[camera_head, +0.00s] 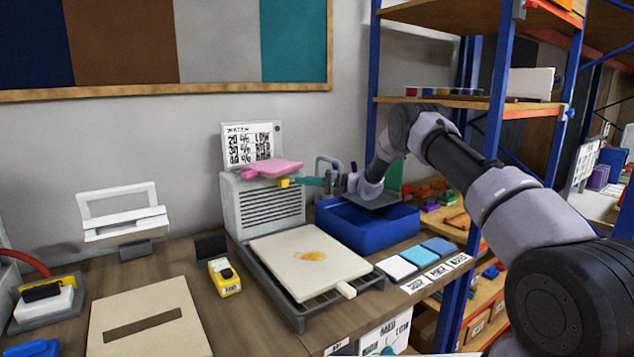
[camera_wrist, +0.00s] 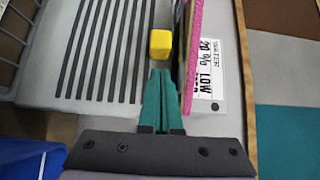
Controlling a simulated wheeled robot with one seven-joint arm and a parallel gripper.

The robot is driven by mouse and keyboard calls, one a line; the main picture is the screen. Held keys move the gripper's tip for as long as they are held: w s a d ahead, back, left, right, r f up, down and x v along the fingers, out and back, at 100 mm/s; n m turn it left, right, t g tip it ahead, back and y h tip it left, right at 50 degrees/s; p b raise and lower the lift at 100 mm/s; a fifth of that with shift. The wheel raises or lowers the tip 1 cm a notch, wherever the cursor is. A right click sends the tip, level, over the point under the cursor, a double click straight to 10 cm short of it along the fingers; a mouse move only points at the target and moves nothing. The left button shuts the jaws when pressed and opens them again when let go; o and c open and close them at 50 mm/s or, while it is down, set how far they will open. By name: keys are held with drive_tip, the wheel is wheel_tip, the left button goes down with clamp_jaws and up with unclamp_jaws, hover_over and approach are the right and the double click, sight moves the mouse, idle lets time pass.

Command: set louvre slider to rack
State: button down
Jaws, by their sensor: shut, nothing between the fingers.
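The louvre slider is a small yellow knob (camera_head: 284,183) near the upper edge of the grey louvred box (camera_head: 262,212). In the wrist view the yellow knob (camera_wrist: 160,45) sits beside the dark slots of the louvred box (camera_wrist: 104,50). My gripper (camera_head: 301,181) is level with the knob, to its right. Its teal fingers are shut and empty; in the wrist view the fingertips (camera_wrist: 159,73) point at the knob with a small gap. The dark rack (camera_head: 290,314) extends in front of the box and carries a cream board with an orange stain.
A pink pad (camera_head: 272,168) lies on top of the box, close above the knob, before a printed card (camera_head: 251,146). A blue bin (camera_head: 368,228) stands right, below my arm. A yellow device (camera_head: 225,279) and slotted board (camera_head: 148,322) are left.

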sight(282, 186)
drive_tip(key=shift+s+a, duration=0.6)
drive_tip(key=shift+a, duration=0.3)
drive_tip(key=s+a, duration=0.7)
drive_tip(key=a, duration=0.3)
drive_tip(key=shift+a, duration=0.2)
drive_tip(key=shift+s, duration=0.1)
drive_tip(key=d, duration=0.1)
drive_tip(key=w+d, duration=0.1)
drive_tip(key=d, duration=0.1)
drive_tip(key=w+d, duration=0.1)
drive_tip(key=d, duration=0.1)
drive_tip(key=shift+w+d, duration=0.1)
drive_tip(key=shift+w, duration=0.15)
drive_tip(key=s+d, duration=0.2)
drive_tip(key=d, duration=0.6)
drive_tip(key=shift+d, duration=0.1)
